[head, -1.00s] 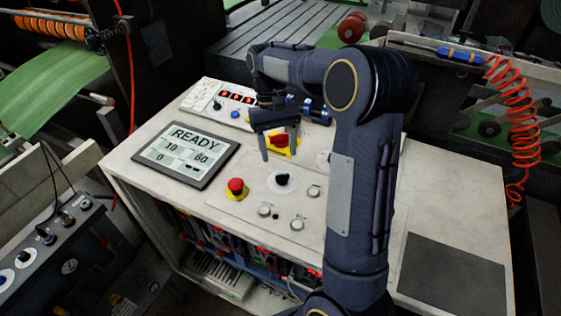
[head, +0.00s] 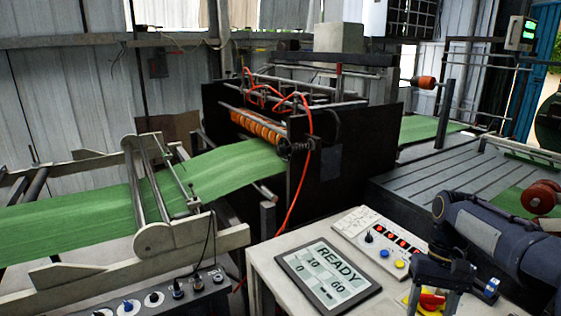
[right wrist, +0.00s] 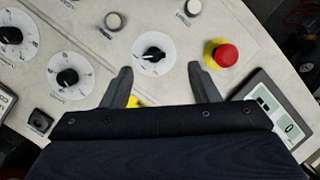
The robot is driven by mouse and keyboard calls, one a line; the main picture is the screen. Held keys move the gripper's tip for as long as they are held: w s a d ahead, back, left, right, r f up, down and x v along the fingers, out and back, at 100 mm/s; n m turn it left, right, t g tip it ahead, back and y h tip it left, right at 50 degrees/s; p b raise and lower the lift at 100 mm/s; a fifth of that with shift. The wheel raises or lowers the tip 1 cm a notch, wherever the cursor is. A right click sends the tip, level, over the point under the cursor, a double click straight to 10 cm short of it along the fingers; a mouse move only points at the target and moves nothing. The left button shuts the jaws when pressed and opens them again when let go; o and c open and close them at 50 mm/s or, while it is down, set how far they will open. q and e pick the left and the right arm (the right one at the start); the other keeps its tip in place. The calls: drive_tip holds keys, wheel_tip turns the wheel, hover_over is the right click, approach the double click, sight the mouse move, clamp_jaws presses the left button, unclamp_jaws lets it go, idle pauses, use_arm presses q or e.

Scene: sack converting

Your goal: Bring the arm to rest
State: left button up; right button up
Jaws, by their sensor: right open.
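My right gripper (head: 432,300) hangs over the control console (head: 262,262) at the lower right of the head view. In the right wrist view its two fingers (right wrist: 160,70) stand wide apart with nothing between them, above the panel. A black knob on a white dial (right wrist: 152,54) lies beyond and between the fingertips. A red mushroom button (right wrist: 226,55) is just right of the right finger. A yellow-based red switch (head: 432,301) shows behind the fingers in the head view. My left gripper is not in view.
The console screen (head: 328,275) reads READY, 10, 0 and 60. A small panel with red digits (head: 385,240) sits behind it. Green web (head: 75,222) runs through rollers into a dark machine frame (head: 345,165). A slatted bed (head: 440,180) lies behind the console.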

drive_tip(key=s+a+f+n+t+y, duration=0.1)
drive_tip(key=s+a+f+t, duration=0.1)
drive_tip(key=s+a+t, duration=0.6)
drive_tip(key=s+a, duration=0.4)
drive_tip(key=s, duration=0.5)
drive_tip(key=shift+s+a+n+t+y, duration=0.2)
drive_tip(key=shift+s+n+t+y, duration=0.1)
drive_tip(key=shift+n+t+y, duration=0.1)
drive_tip(key=shift+c, duration=0.4)
